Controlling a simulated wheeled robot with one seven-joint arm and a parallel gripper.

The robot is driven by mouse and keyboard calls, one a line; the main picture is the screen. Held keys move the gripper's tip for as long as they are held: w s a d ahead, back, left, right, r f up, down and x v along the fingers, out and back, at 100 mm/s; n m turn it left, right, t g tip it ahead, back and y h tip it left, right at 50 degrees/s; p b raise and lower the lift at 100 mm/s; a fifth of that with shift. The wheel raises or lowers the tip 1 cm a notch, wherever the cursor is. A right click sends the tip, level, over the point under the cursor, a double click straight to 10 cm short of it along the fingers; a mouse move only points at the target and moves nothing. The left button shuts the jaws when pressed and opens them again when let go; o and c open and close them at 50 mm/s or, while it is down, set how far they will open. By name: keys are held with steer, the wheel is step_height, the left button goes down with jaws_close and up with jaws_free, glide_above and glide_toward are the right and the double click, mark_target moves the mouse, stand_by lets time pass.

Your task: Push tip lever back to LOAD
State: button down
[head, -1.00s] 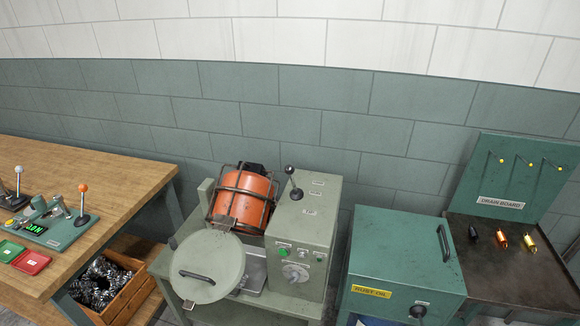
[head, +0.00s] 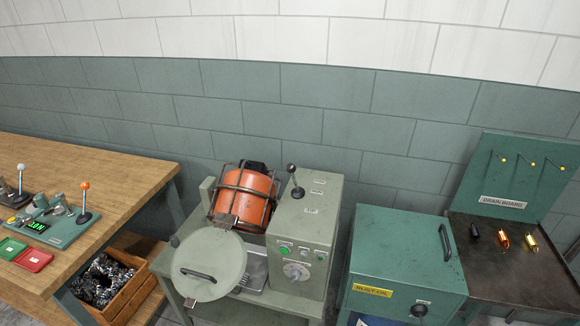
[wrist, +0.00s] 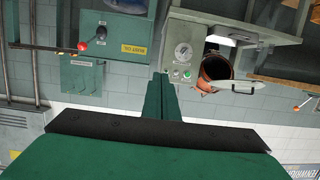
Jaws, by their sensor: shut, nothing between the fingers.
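The tip lever (head: 294,180) is a dark lever with a round black knob. It stands on top of the grey-green machine housing (head: 305,235), near its back left edge, beside small white labels too small to read surely. The orange drum (head: 243,200) in its wire cage is tilted beside the housing, with the round lid (head: 208,266) open in front. My gripper (wrist: 160,78) is shut and empty in the wrist view, apart from the machine. The drum shows there beyond it (wrist: 216,68); I cannot make out the lever there. My gripper is outside the head view.
A green rust-oil box (head: 405,255) stands right of the machine, then a drain board (head: 515,265) with small coloured springs. A wooden bench (head: 100,190) with levers and trays is at left, a wooden crate of scrap (head: 130,295) below it. A wall stands behind.

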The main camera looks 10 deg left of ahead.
stand_by(0.3)
steer(key=c, duration=1.6)
jaws_free()
steer(key=shift+w+f, duration=0.1)
steer(key=shift+w, duration=0.2)
steer(key=shift+c, duration=0.2)
steer(key=shift+o, duration=1)
steer(key=w+a+f+y, duration=0.1)
steer(key=w+a, duration=0.1)
steer(key=w, duration=1.4)
steer(key=shift+f+t, duration=0.3)
steer(key=shift+t, duration=0.1)
steer(key=n+t+y, duration=0.1)
steer(key=n+y, duration=0.1)
steer(key=y, duration=0.1)
glide_toward(291, 172)
steer(key=w, duration=0.1)
steer(key=x, duration=1)
steer(key=shift+w+a, duration=0.2)
steer(key=shift+w, duration=0.1)
